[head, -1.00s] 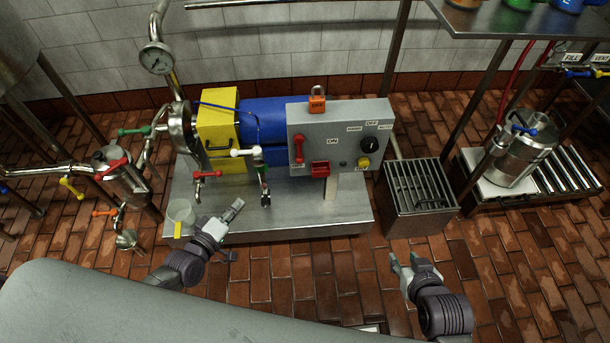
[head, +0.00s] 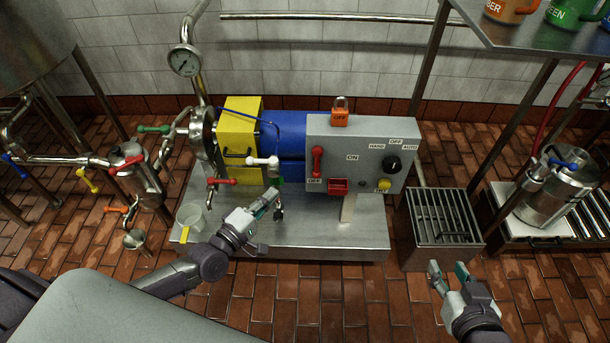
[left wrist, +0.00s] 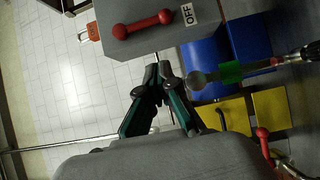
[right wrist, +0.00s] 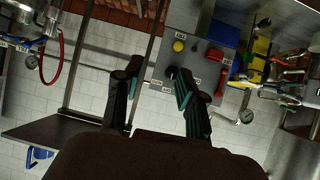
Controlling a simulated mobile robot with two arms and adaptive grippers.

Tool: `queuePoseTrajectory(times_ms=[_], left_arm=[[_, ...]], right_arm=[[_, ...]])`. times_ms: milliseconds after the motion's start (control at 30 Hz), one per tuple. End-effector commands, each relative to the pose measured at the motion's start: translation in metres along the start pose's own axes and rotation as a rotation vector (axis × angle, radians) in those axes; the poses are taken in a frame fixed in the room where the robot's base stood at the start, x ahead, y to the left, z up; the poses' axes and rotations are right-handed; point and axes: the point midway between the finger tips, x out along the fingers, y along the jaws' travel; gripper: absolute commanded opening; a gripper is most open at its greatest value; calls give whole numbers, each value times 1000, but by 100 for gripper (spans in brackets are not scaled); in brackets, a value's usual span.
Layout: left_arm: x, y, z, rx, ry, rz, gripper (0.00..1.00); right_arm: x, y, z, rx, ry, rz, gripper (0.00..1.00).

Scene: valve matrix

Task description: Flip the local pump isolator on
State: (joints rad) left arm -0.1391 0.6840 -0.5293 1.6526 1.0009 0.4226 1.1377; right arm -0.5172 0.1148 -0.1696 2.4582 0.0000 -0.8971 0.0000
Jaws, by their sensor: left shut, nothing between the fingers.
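The grey panel (head: 375,132) carries a red lever handle (head: 317,162), likely the isolator. The handle stands near upright, with an OFF label below it and an ON label to its right. In the left wrist view the red handle (left wrist: 142,24) lies across the panel beside the OFF label (left wrist: 188,14). My left gripper (head: 274,195) is shut and empty, left of and below the handle and apart from it. Its closed tips (left wrist: 158,70) point toward the panel's edge. My right gripper (head: 447,270) is open and empty, in front of the floor grate; its spread fingers (right wrist: 158,80) also show.
An orange padlock (head: 340,118) sits on the panel's top edge. A red box-like switch (head: 338,187), a black knob (head: 392,164) and a yellow button (head: 384,184) are nearby. A white-ended valve lever (head: 262,162) stands close to my left gripper. The slotted grate (head: 442,217) is right.

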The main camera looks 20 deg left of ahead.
Motion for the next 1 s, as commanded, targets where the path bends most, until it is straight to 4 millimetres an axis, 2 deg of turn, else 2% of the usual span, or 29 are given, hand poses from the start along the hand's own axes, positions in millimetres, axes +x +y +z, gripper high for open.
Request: queuePoseTrajectory(times_ms=[167, 400, 600, 1000], left_arm=[[39, -1, 0, -1, 1, 5, 0], [86, -1, 5, -3, -1, 2, 0], [103, 0, 23, -3, 0, 0, 0], [108, -1, 28, 1, 0, -1, 0]], right_arm=[[5, -5, -29, 0, 168, -11, 40], [-1, -10, -70, 1, 397, -23, 40], [-1, -10, -69, 1, 387, -23, 40], [-1, -10, -69, 1, 384, -22, 40]])
